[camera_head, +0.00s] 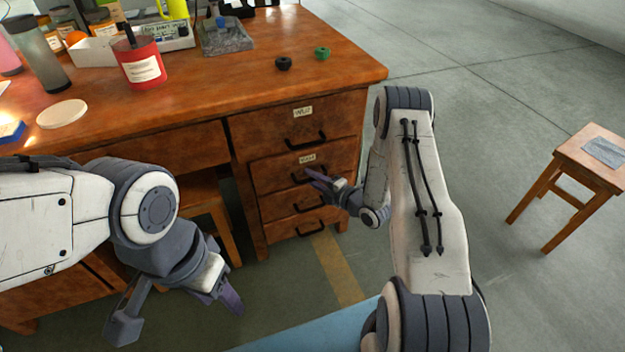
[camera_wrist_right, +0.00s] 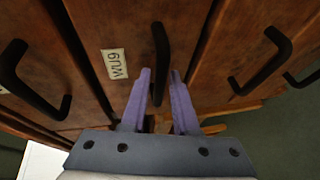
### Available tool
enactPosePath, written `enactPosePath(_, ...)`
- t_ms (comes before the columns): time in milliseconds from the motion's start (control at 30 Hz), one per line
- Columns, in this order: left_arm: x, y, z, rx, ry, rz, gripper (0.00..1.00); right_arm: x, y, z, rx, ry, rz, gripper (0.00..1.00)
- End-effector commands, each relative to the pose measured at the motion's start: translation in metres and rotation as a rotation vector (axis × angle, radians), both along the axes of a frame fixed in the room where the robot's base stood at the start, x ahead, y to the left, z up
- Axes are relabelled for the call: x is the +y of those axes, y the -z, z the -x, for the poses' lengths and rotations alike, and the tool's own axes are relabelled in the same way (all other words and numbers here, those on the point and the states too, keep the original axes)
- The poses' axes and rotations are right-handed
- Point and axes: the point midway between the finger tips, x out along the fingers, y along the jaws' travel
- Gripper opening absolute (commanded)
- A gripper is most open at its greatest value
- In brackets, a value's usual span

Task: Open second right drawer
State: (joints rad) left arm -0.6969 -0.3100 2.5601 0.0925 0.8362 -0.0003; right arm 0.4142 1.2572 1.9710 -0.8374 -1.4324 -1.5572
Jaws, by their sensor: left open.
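The desk's right-hand column of drawers holds the second right drawer (camera_head: 271,178), just below the top drawer (camera_head: 263,129). It has a small white label and a black bar handle (camera_wrist_right: 161,50); it looks closed. My right gripper (camera_head: 318,181) is at this handle. In the right wrist view its purple fingers (camera_wrist_right: 160,75) lie close on both sides of the handle's lower part, with the handle in the narrow gap between them. My left gripper (camera_head: 228,297) is open and empty, low in front of the desk, away from the drawers.
Lower drawers with black handles (camera_head: 309,204) sit beneath and look closed. The wooden desktop (camera_head: 215,100) carries a red container (camera_head: 140,65), a tray (camera_head: 226,38) and small black and green rings. A stool (camera_head: 590,160) stands far right.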

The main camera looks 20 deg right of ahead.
Motion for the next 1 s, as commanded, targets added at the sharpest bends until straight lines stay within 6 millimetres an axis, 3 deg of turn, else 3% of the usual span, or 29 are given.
enactPosePath(133, 0.0, -0.0002, 0.0, 0.0, 0.0, 0.0, 0.52, -0.0001, -0.0004, 0.0, 0.0, 0.0, 0.0, 0.28)
enactPosePath(167, 0.0, -0.0002, 0.0, 0.0, 0.0, 0.0, 0.52, -0.0001, -0.0004, 0.0, 0.0, 0.0, 0.0, 0.25)
enactPosePath(200, 0.0, -0.0002, 0.0, 0.0, 0.0, 0.0, 0.52, -0.0002, -0.0004, 0.0001, 0.0, 0.0, 0.0, 0.09)
enactPosePath(233, 0.0, -0.0002, 0.0, 0.0, 0.0, 0.0, 0.52, -0.0002, -0.0003, 0.0001, 0.0, 0.0, 0.0, 0.0)
enactPosePath(1000, 0.0, -0.0002, 0.0, 0.0, 0.0, 0.0, 0.52, -0.0008, -0.0001, 0.0006, 0.0, 0.0, 0.0, 0.0)
